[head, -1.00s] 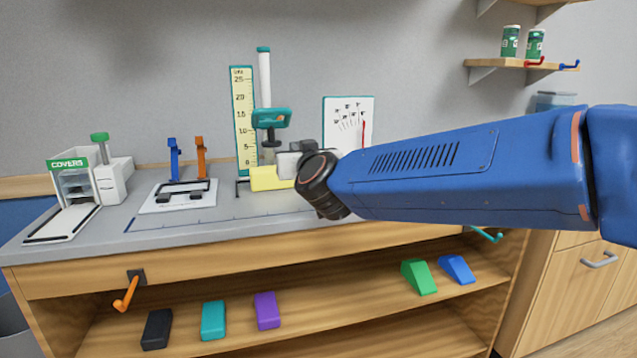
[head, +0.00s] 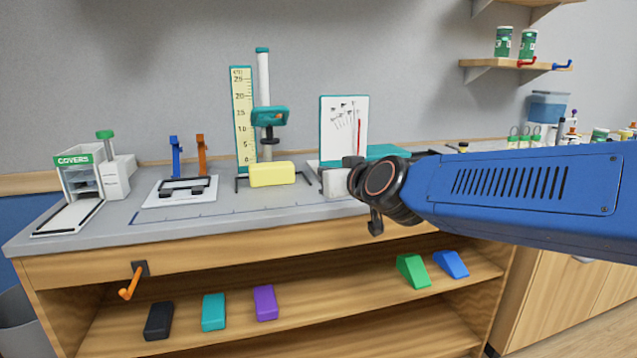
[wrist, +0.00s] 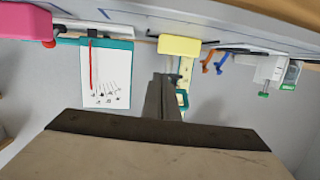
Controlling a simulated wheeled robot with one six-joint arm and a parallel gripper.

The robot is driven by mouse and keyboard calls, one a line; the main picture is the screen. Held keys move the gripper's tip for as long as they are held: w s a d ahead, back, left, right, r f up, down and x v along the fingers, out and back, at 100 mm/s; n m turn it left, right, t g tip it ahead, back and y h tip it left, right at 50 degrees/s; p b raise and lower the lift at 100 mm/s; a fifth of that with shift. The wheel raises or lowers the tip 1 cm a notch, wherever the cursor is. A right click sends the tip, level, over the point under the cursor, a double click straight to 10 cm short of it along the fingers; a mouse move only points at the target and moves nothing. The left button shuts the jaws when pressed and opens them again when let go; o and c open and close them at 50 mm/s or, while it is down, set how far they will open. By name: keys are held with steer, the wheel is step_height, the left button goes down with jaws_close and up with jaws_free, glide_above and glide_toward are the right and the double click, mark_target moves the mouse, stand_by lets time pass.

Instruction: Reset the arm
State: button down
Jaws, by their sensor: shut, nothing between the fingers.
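My blue arm reaches in from the right in the head view, over the front of the bench. My gripper (head: 335,182) is at its left end, just right of the yellow block, in front of the white chart board. In the wrist view my gripper (wrist: 163,80) shows as dark shut fingers with nothing between them. That view is upside down. The yellow block (head: 272,174) sits on the bench below the teal-headed stand (head: 268,117), apart from my gripper. It also shows in the wrist view (wrist: 180,46).
The chart board (head: 343,130) and yellow scale (head: 242,115) stand behind. A covers dispenser (head: 78,182) and a tray (head: 182,198) with blue and orange clips are at left. An orange hook (head: 128,288) juts from the bench front. Several coloured blocks lie on the lower shelf.

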steer(key=s+d+f+m+g+h, duration=0.2)
steer(key=s+d+f+g+h, duration=0.1)
steer(key=s+d+f, duration=0.9)
steer(key=s+d+f+m+g+h, duration=0.2)
steer(key=s+d+f+g, duration=0.4)
steer(key=s+d+f, duration=0.6)
steer(key=s+d+h, duration=0.1)
steer(key=s+d, duration=0.2)
steer(key=s, duration=0.4)
steer(key=shift+f+g, duration=0.3)
steer(key=shift+f, duration=0.05)
